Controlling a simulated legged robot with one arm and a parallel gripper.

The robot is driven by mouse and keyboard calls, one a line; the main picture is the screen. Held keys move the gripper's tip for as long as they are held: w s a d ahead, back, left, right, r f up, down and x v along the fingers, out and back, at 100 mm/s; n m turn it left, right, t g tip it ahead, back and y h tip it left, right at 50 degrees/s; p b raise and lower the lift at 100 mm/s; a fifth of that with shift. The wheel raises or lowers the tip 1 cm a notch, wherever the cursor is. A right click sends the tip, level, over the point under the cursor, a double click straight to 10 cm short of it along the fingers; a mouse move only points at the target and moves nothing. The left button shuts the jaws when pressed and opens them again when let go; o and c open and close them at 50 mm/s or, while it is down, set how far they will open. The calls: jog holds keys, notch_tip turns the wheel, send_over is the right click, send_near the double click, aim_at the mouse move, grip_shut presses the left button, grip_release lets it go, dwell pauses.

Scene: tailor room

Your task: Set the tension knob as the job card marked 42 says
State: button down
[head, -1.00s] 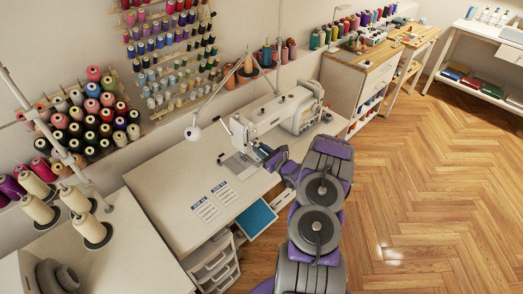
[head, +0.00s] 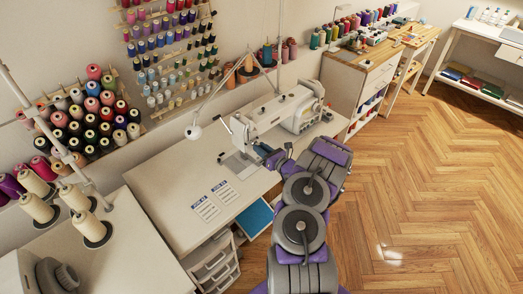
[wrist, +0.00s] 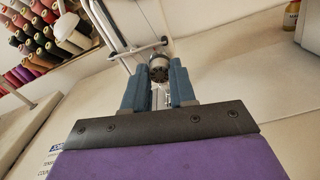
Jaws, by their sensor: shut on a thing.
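The white sewing machine (head: 285,114) stands on the worktable. My gripper (head: 270,156) is at the near side of its left end. In the wrist view, my gripper's two blue fingers (wrist: 159,84) are shut on the round, dark-ridged tension knob (wrist: 158,66), one finger on each side. Any pointer or scale on the knob is too small to read. Two job cards, a left one (head: 206,209) and a right one (head: 228,191), lie flat on the table; their numbers and text are too small to read with certainty. Part of one card (wrist: 55,150) shows in the wrist view.
A lamp (head: 193,132) on a thin arm leans over the table. Thread racks (head: 168,50) cover the wall behind. A blue open drawer (head: 255,218) and white drawers (head: 215,262) are under the table's front edge. The wooden floor to the right is clear.

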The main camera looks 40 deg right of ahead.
jog(key=shift+d+m+b, duration=0.1)
jog(key=shift+m+b, duration=0.6)
jog(key=shift+m, duration=0.6)
jog(key=c, duration=0.9)
grip_release()
jog(key=shift+d, duration=0.1)
jog(key=s+p, duration=0.1)
jog(key=s, duration=0.4)
jog(key=s+d+p, duration=0.1)
jog(key=s, duration=0.5)
jog(key=s+p, duration=0.2)
jog(key=s, duration=0.4)
jog(key=shift+s+d+f, duration=0.15)
